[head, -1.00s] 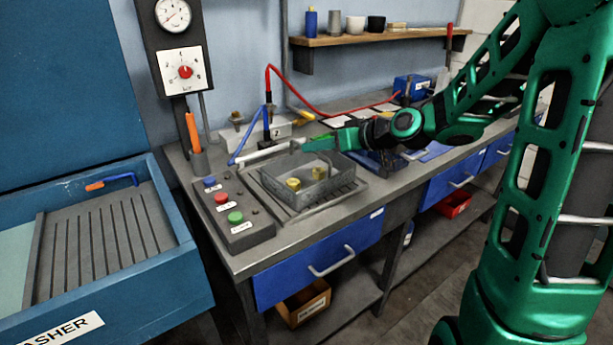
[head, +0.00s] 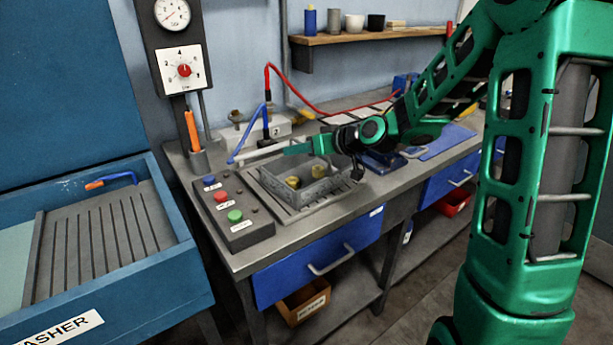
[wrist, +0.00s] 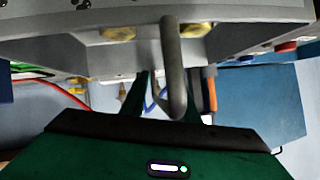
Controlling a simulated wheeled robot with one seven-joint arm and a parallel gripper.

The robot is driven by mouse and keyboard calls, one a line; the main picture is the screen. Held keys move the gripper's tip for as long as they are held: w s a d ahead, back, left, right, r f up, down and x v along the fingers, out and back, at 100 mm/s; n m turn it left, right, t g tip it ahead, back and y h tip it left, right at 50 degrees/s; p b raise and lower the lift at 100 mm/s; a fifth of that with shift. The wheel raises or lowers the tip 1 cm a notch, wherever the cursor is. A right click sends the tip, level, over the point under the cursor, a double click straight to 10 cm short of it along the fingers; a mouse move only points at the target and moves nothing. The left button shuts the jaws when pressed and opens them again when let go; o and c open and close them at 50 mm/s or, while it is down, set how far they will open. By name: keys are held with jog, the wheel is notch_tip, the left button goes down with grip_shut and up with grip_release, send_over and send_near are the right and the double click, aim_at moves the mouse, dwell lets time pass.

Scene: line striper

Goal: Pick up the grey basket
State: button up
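The grey basket (head: 322,188) sits on a slatted grey tray on the bench, with yellow brass pieces (head: 293,182) inside. My gripper (head: 298,149) is above the basket's back part, pointing left in the head view. In the wrist view, a grey upright handle (wrist: 172,70) stands in front of the basket wall (wrist: 245,18). My two dark fingers (wrist: 167,95) are apart, one on each side of the handle. I see no clear contact with it. The finger ends are partly hidden, and my arm hides part of the basket's back right in the head view.
A button box (head: 232,212) stands left of the basket, and an orange-handled tool (head: 191,130) stands in a cup behind it. A blue washer (head: 170,275) is at the left. A red hose (head: 290,88) and a pale rod (head: 262,151) are behind the basket. A shelf (head: 365,36) is above.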

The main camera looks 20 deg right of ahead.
grip_shut()
dwell(1.2)
